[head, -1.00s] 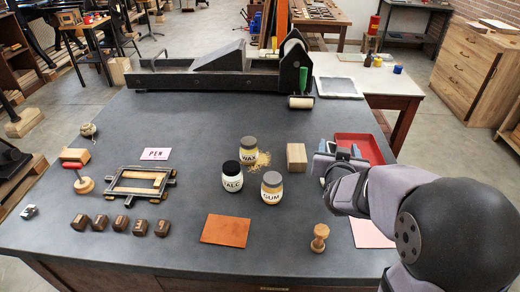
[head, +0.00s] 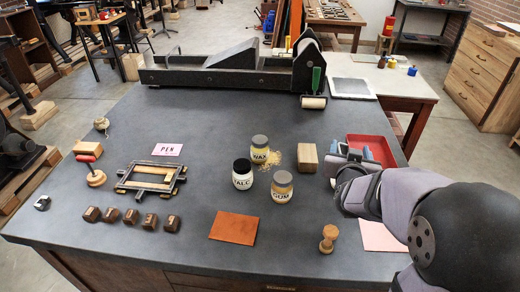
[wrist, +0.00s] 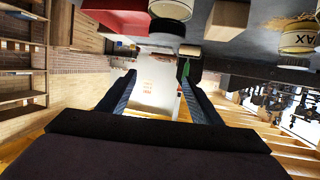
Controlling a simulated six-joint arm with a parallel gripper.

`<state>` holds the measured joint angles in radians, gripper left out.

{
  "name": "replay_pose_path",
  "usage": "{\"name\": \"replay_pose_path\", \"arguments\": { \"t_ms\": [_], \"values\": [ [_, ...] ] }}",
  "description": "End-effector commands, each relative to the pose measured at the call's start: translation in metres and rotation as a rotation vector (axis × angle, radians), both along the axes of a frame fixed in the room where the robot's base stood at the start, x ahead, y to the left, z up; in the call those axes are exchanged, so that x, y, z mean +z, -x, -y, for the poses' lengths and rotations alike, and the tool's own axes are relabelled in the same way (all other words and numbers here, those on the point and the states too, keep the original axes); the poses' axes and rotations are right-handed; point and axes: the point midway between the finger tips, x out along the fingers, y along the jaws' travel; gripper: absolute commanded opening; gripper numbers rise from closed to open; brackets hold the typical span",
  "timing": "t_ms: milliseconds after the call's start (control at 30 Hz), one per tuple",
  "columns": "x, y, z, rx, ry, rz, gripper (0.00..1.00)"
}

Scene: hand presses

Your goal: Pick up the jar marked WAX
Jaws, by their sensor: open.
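The WAX jar (head: 260,155), cream with a dark grey-olive lid, stands upright on the dark bench behind the TALC jar (head: 242,178) and the GUM jar (head: 282,190). My gripper (head: 338,152) is to the right of the jar, past a wooden block, near a red tray. In the wrist view my gripper (wrist: 160,88) has its two fingers spread apart with nothing between them. The fingertips are hard to make out in the head view.
The wooden block (head: 307,158) stands between the WAX jar and my gripper. Yellowish crumbs (head: 281,158) lie beside the jar. The red tray (head: 396,150) is at the right, a wooden stamp (head: 328,238) in front.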

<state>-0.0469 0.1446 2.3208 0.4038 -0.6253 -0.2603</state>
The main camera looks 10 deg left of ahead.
Motion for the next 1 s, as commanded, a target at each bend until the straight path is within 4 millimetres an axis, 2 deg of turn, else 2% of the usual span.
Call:
{"name": "replay_pose_path", "arguments": {
  "t_ms": [67, 100, 367, 467, 533, 667, 800, 900, 1000],
  "values": [
    [0.000, 0.000, 0.000, 0.000, 0.000, 0.000, 0.59],
    [0.000, 0.000, 0.000, 0.000, 0.000, 0.000, 0.62],
    [0.000, 0.000, 0.000, 0.001, 0.000, 0.000, 0.62],
    [0.000, -0.003, -0.007, 0.013, 0.001, -0.003, 0.62],
    [0.000, -0.008, -0.021, 0.037, 0.000, -0.007, 0.62],
    [-0.004, -0.022, -0.067, 0.114, -0.001, -0.020, 0.62],
    [-0.015, -0.032, -0.133, 0.222, 0.001, -0.035, 0.62],
    [-0.026, -0.033, -0.177, 0.291, 0.000, -0.043, 0.62],
    [-0.035, -0.030, -0.211, 0.346, 0.001, -0.048, 0.62]
  ]
}}
